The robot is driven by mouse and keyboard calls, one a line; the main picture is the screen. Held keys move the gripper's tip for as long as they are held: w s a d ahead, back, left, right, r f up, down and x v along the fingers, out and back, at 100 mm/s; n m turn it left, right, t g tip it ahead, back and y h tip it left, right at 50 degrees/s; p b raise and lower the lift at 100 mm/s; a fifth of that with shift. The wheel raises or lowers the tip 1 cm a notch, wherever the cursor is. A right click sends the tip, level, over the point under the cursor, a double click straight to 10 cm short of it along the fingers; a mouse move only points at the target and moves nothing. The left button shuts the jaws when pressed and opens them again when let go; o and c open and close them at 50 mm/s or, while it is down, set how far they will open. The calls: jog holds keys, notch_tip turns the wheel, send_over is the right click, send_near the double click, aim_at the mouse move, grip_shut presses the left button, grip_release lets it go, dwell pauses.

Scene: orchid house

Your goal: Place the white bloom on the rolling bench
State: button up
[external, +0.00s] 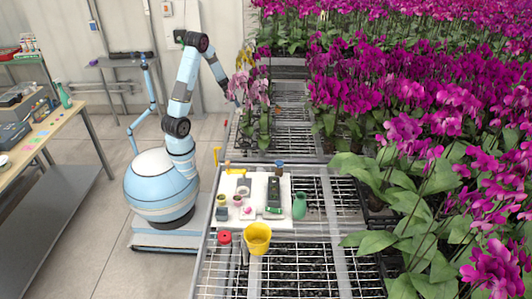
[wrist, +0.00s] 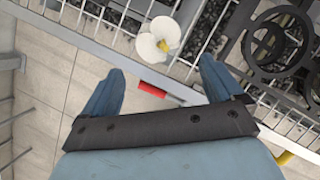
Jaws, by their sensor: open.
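The white bloom (wrist: 158,38) with a yellow centre shows in the wrist view, at the metal edge of the rolling bench (wrist: 198,22), just beyond my fingertips. I cannot tell whether it rests on the grid or stands above it. My gripper (wrist: 161,65) is open, its two blue fingers apart, with nothing held between them. In the external view my arm reaches over the far part of the rolling bench (external: 318,193), and my gripper there is mostly hidden behind pink orchids. I cannot make out the white bloom in that view.
A red-handled tool (wrist: 153,89) shows between my fingers. A dark ringed rack (wrist: 275,45) is at right. Pink orchids (external: 258,88) stand by my arm. Dense magenta orchids (external: 440,100) fill the right.

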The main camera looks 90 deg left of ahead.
jog(key=shift+v, duration=1.2)
jog(key=shift+o, duration=0.6)
